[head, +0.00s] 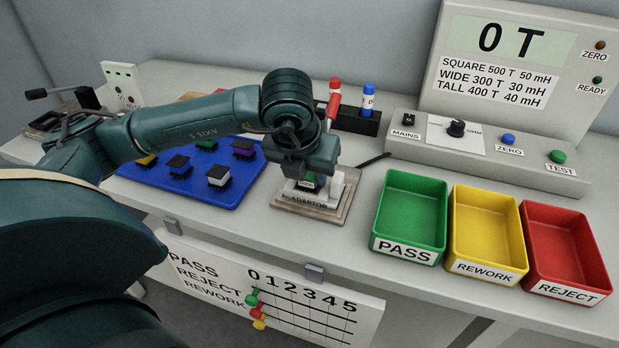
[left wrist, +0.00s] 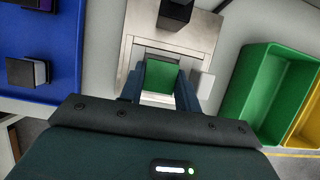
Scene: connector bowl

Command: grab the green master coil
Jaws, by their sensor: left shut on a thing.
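The green master coil (left wrist: 162,77) sits between the fingers of my left gripper (left wrist: 160,88) in the left wrist view, over the adaptor. My left gripper is shut on it. In the head view my left gripper (head: 308,180) points down at the adaptor (head: 318,208), a pale plate with a white block, and hides most of the coil. I cannot tell whether the coil touches the adaptor. My right gripper is in neither view.
A blue tray (head: 225,200) with several coils lies left of the adaptor. Green PASS (head: 411,215), yellow REWORK (head: 485,232) and red REJECT (head: 562,250) bins stand to the right. The tester (head: 490,150) is behind, and a pen rack (head: 355,119) stands behind the gripper.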

